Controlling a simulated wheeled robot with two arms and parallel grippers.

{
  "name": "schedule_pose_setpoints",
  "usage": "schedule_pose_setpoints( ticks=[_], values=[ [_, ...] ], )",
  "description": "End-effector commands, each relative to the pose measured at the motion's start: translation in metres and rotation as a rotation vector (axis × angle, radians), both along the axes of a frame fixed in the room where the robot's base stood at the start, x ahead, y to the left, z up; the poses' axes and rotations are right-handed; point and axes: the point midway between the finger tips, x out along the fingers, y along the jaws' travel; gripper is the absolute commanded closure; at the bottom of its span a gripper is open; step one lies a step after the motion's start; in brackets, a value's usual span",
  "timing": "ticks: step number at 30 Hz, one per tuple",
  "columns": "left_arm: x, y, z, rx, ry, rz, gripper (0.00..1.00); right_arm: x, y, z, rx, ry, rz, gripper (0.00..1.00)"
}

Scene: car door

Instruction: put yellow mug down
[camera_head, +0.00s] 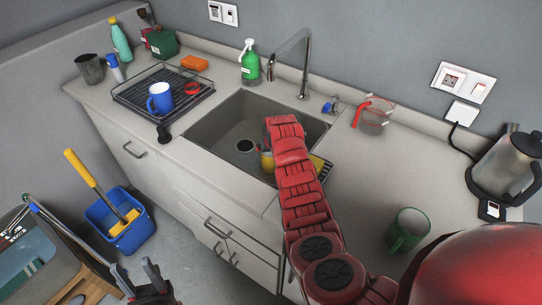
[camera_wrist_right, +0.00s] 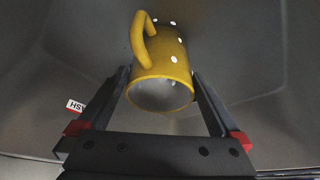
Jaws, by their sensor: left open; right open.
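The yellow mug (camera_wrist_right: 166,58), with white dots, is in the grey sink basin (camera_head: 222,122). In the right wrist view its open mouth faces the camera and its handle is at upper left. In the head view only a small part of the yellow mug (camera_head: 266,162) shows beside my red right arm. My right gripper (camera_wrist_right: 162,78) is open, with one finger on each side of the mug's mouth; I cannot tell whether they touch it. My left gripper (camera_head: 137,276) is open and empty, low over the floor area.
A dish rack (camera_head: 135,98) with a blue mug (camera_head: 160,98) stands left of the sink. A green mug (camera_head: 407,230) and kettle (camera_head: 506,165) are at right.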

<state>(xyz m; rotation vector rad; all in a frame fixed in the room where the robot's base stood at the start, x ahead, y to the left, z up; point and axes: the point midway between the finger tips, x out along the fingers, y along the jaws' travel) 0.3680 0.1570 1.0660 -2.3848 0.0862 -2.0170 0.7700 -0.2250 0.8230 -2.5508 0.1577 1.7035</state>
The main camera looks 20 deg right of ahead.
Motion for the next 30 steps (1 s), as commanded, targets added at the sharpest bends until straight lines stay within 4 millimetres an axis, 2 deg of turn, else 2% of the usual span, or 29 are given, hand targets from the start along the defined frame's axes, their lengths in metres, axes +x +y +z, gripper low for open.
schedule_pose_setpoints(
  ticks=[7,21,30],
  values=[
    [0.0,0.0,-0.006,0.0,0.0,0.0,0.5,-0.011,0.001,0.025,-0.004,-0.003,0.003,0.0],
    [0.0,0.0,-0.02,0.0,0.0,0.0,0.5,-0.038,0.005,0.091,-0.002,-0.004,0.003,0.0],
    [0.0,0.0,-0.021,0.0,0.0,0.0,0.5,-0.043,0.006,0.1,-0.002,0.001,0.002,0.0]
  ],
)
